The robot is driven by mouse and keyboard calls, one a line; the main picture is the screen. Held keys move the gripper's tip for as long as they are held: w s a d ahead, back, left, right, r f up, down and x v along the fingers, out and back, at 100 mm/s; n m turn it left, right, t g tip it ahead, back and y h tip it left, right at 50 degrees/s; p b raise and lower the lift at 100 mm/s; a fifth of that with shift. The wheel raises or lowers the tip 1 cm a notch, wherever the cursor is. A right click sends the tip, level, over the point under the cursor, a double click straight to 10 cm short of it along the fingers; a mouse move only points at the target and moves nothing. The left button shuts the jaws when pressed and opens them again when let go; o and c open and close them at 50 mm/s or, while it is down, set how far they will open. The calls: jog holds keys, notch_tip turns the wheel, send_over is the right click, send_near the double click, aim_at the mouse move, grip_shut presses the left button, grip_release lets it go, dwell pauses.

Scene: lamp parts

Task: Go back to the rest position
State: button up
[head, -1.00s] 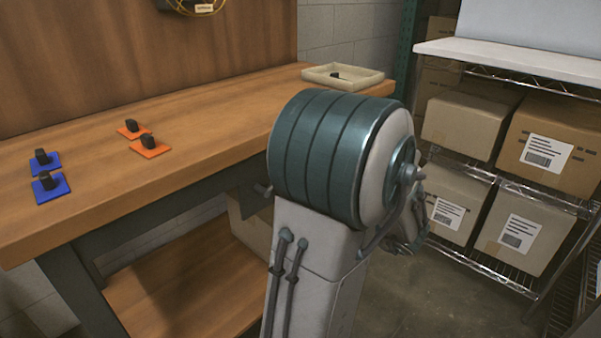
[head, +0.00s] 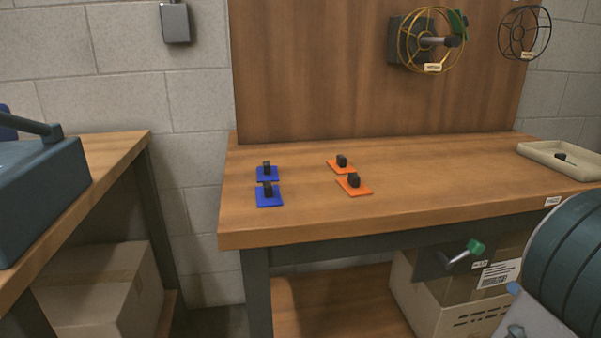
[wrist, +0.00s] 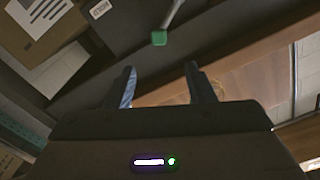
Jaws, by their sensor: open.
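My gripper (wrist: 163,86) shows in the wrist view with its two dark fingers spread apart and nothing between them. A green-tipped lever (wrist: 160,38) appears beyond the fingertips, apart from them. The head view shows a green-tipped lever (head: 475,247) at the front of the wooden workbench (head: 300,228).
A beige tray (head: 535,150) with a small black piece sits at the bench's right end. A teal drum-shaped body (head: 565,265) fills the lower right. Another bench (head: 120,148) bears a teal machine (head: 40,195) at left. Cardboard boxes (head: 105,285) stand below. Bench centre is clear.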

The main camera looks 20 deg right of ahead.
jog(key=w+a+r+n+g+y+p, duration=0.1)
jog(key=w+a+r+g+y+p, duration=0.25)
jog(key=a+p, duration=0.35)
jog(key=w+a+r+n+g+y+p, duration=0.1)
jog(key=w+a+r+g+y+p, duration=0.25)
jog(key=a, duration=0.65)
jog(key=w+a+r+n+g+y+p, duration=0.1)
jog(key=w+a+r+g+y+p, duration=0.2)
jog(key=a+r+p, duration=0.4)
jog(key=s+a+r+n+g+h+p, duration=0.1)
jog(key=a+r+h+p, duration=0.3)
jog(key=r+p, duration=0.5)
jog(key=s+a+r+n+g+h+p, duration=0.1)
jog(key=s+a+r+g+h+p, duration=0.2)
jog(key=a+r+p, duration=0.4)
notch_tip(320, 180, up, 2)
jog(key=g+h+p, duration=0.1)
jog(key=p, duration=0.4)
jog(key=shift+a+r+n, duration=0.2)
jog(key=shift+n, duration=0.2)
jog(key=shift+c, duration=0.4)
